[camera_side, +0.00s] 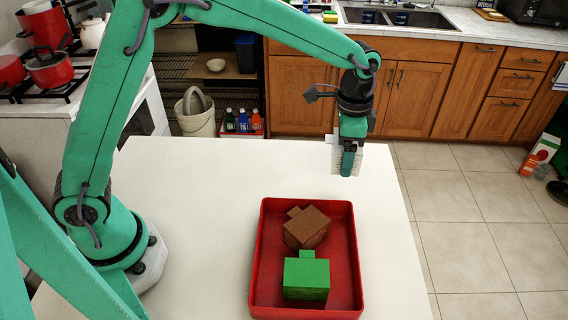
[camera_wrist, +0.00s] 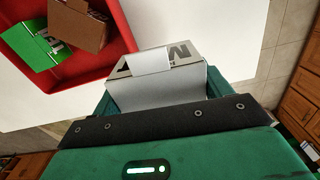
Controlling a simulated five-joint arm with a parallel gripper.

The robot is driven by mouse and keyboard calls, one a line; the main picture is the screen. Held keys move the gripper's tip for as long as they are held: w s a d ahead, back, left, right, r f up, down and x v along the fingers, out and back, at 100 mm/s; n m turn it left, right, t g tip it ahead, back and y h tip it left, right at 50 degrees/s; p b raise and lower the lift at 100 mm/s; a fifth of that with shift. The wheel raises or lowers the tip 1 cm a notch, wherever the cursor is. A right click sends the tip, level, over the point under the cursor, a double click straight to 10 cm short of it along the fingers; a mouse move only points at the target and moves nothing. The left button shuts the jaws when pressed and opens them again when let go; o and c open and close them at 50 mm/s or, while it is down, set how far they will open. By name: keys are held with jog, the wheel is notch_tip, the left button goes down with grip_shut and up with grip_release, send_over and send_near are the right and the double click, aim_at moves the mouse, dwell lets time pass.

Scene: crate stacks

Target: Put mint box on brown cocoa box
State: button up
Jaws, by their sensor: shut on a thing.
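My gripper (camera_side: 347,168) is shut on a white box (camera_side: 363,163) and holds it up near the table's far edge, beyond the tray. In the wrist view the white box (camera_wrist: 150,94) sits between the green fingers, with dark lettering partly hidden. The brown cocoa box (camera_side: 306,229) lies in the red tray (camera_side: 260,262), with nothing on top. A green box (camera_side: 306,278), likely the mint box, lies in front of it in the tray. White lettering on the green box (camera_wrist: 38,45) is not clearly readable. I cannot tell whether the green and brown boxes touch.
The white table (camera_side: 195,205) is clear to the left of the tray and behind it. The tray has a raised rim, with a strip of bare floor to the right of the boxes. Wooden cabinets (camera_side: 420,98) and a tiled floor lie beyond the table.

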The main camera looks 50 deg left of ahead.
jog(key=s+d+r+m, duration=0.3)
jog(key=s+d+m, duration=0.1)
jog(key=s, duration=0.8)
jog(key=s+d+r+m, duration=0.2)
jog(key=s+d+m, duration=0.2)
jog(key=s, duration=0.8)
send_over(307, 222)
notch_tip(307, 222, down, 7)
jog(key=shift+r, duration=0.15)
jog(key=shift+f, duration=2)
jog(key=shift+f, duration=0.15)
jog(key=o, duration=1)
jog(key=shift+o, duration=0.2)
notch_tip(307, 222, up, 12)
jog(key=shift+r, duration=0.2)
